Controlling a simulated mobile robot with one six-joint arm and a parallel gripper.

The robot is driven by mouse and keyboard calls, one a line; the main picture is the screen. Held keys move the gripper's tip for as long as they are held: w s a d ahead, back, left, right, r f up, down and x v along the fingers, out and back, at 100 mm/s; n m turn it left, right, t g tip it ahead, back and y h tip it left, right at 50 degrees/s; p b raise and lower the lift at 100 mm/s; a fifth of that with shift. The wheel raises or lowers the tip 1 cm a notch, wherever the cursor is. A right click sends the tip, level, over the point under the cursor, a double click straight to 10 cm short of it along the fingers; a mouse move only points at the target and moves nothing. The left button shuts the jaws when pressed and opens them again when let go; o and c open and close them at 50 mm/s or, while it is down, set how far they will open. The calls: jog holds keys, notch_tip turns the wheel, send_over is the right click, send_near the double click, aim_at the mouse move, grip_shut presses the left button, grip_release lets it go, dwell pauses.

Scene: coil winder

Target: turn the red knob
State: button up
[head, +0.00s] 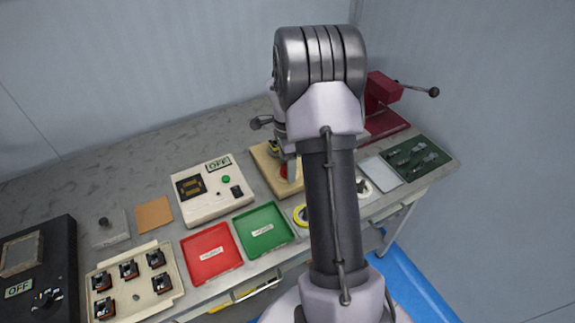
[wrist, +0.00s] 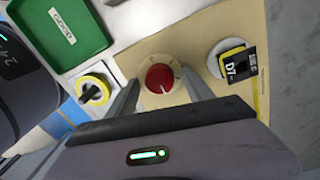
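The red knob (wrist: 159,79) sits on a tan board (wrist: 205,25), with a pale pointer line and marks around it, in the wrist view. In the head view, the knob (head: 291,170) shows partly beside my arm on the board (head: 262,160). My gripper (wrist: 160,76) is open, with one finger to the left of the knob and one to the right. A gap shows between each finger and the knob. Whether the fingertips are level with the knob cannot be told.
A yellow-and-black part marked D7 (wrist: 236,65) sits on a white disc right of the knob. A yellow ring (wrist: 92,90) lies to the left. The green tray (head: 263,230), red tray (head: 211,253) and OFF box (head: 213,190) stand nearby. A dark red press (head: 382,95) stands behind.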

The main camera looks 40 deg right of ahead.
notch_tip(320, 180, up, 17)
jog(key=w+p, duration=0.1)
jog(key=p, duration=0.5)
jog(key=shift+d+r, duration=0.2)
jog(key=shift+d, duration=0.05)
